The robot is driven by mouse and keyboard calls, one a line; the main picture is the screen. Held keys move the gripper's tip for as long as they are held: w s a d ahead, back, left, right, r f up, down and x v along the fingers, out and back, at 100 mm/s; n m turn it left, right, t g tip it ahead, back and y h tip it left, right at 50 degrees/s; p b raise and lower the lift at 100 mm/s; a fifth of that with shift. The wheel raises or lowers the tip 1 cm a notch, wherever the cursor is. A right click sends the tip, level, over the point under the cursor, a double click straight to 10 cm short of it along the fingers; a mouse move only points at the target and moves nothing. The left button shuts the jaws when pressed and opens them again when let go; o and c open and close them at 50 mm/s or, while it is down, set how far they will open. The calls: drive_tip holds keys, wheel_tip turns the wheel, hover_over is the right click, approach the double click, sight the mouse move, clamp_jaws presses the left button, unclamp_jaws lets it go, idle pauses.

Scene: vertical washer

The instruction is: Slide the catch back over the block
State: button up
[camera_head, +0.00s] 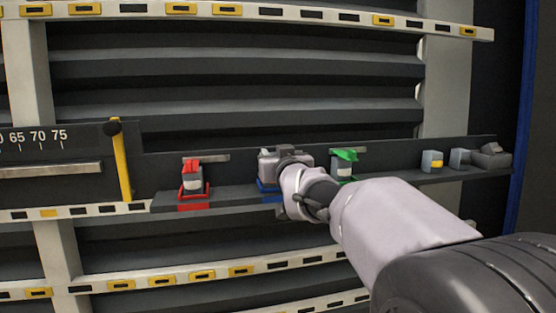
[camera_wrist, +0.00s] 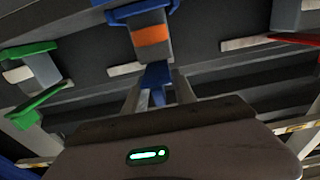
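The blue catch (camera_wrist: 156,76) is in the middle of the wrist view, between the two fingers of my gripper (camera_wrist: 157,95). The fingers stand apart on either side of it; contact is hard to judge. The grey block with an orange band (camera_wrist: 150,36) is just beyond the catch, its orange face uncovered. The blue holder (camera_wrist: 122,12) is past the block. In the head view my gripper (camera_head: 284,152) is in front of this station and hides most of it; only part of the blue holder (camera_head: 267,186) shows.
A red station (camera_head: 193,198) is left and a green catch (camera_head: 345,154) right in the head view. The wrist view shows the green catch (camera_wrist: 38,107) left and the red catch (camera_wrist: 296,39) right. Loose blocks (camera_head: 460,159) sit far right on the shelf.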

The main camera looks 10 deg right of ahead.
drive_tip(key=s+b, duration=0.3)
drive_tip(key=s, duration=1.4)
drive_tip(key=s+d+f+m+g+h+b, duration=0.1)
drive_tip(key=s+f+m+g+b, duration=0.2)
drive_tip(key=f+b, duration=1.1)
drive_tip(key=s+a+f+g+y+b, duration=0.1)
drive_tip(key=s+f+b, duration=0.5)
drive_tip(key=f, duration=0.9)
drive_tip(key=s+a+f+m+g+y+b, duration=0.1)
drive_tip(key=s+a+f+g+b, duration=0.2)
drive_tip(key=s+f, duration=0.6)
drive_tip(key=s+a+f+g+y+b, duration=0.1)
drive_tip(key=s+a+f+g+b, duration=0.2)
drive_tip(key=f, duration=1.9)
drive_tip(key=s+g+b, duration=0.2)
drive_tip(key=s+b, duration=0.3)
drive_tip(key=b, duration=0.1)
drive_tip(key=shift+f+b, duration=0.3)
drive_tip(key=shift+b, duration=0.1)
drive_tip(key=shift+w+d, duration=0.1)
